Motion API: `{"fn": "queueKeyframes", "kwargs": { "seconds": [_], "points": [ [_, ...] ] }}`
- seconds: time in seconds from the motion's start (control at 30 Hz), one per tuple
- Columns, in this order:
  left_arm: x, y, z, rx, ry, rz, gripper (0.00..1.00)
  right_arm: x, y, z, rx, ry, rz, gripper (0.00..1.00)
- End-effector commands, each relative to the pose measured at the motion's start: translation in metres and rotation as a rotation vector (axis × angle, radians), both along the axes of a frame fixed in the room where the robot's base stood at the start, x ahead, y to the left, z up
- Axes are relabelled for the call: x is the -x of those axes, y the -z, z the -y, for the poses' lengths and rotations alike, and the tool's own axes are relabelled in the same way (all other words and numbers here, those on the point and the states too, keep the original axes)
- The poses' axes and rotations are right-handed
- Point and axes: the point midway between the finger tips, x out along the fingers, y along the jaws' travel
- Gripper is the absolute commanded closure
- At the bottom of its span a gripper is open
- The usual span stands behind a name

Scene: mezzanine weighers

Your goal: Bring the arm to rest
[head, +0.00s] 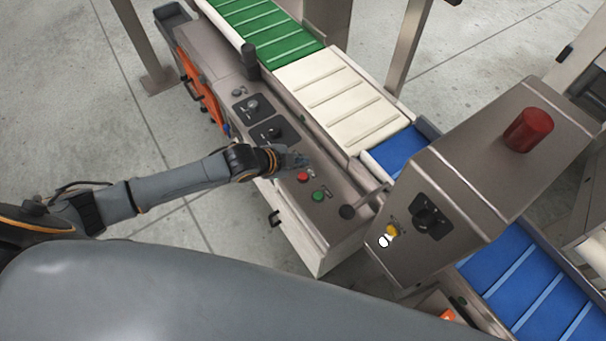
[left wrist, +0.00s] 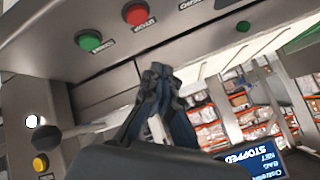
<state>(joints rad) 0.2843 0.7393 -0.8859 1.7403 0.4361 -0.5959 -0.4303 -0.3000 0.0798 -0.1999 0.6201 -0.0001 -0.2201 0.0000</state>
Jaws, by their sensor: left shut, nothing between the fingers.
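My left arm (head: 170,183) reaches in from the left, and its gripper (head: 298,160) is over the control panel of the weigher, near the red button (head: 303,177). In the left wrist view the gripper (left wrist: 158,72) is shut and empty, with its fingertips below the red button (left wrist: 135,14) marked STOP. The green button (head: 318,196) sits beside the red one, and it also shows in the left wrist view (left wrist: 89,41). I cannot tell whether the fingertips touch the panel. My right gripper is not in view.
A grey box with a red dome (head: 528,130) stands at the right. Green (head: 264,28), cream (head: 338,95) and blue (head: 520,275) belts run behind. Open floor (head: 110,110) lies at the left.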

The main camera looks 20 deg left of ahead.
Motion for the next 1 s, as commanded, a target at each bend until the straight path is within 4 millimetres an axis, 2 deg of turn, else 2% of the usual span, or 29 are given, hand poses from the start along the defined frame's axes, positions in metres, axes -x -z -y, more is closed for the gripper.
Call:
{"fn": "queueKeyframes", "kwargs": {
  "seconds": [0.37, 0.47, 0.57, 0.73, 0.87, 1.0],
  "points": [
    [0.000, 0.000, 0.000, 0.000, 0.000, 0.000, 1.00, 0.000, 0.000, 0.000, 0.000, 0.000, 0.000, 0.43],
    [0.005, 0.000, 0.007, 0.013, -0.005, -0.010, 1.00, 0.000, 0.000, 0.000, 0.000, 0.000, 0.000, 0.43],
    [0.022, -0.003, 0.026, 0.047, -0.032, -0.047, 1.00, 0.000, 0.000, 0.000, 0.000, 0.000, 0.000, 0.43],
    [0.069, -0.019, 0.057, 0.142, -0.177, -0.164, 1.00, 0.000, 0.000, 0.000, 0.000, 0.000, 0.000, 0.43],
    [0.106, -0.033, 0.052, 0.199, -0.364, -0.268, 1.00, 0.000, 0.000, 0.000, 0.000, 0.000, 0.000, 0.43],
    [0.142, -0.043, 0.026, 0.228, -0.575, -0.369, 1.00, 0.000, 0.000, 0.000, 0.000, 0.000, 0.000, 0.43]
  ]
}}
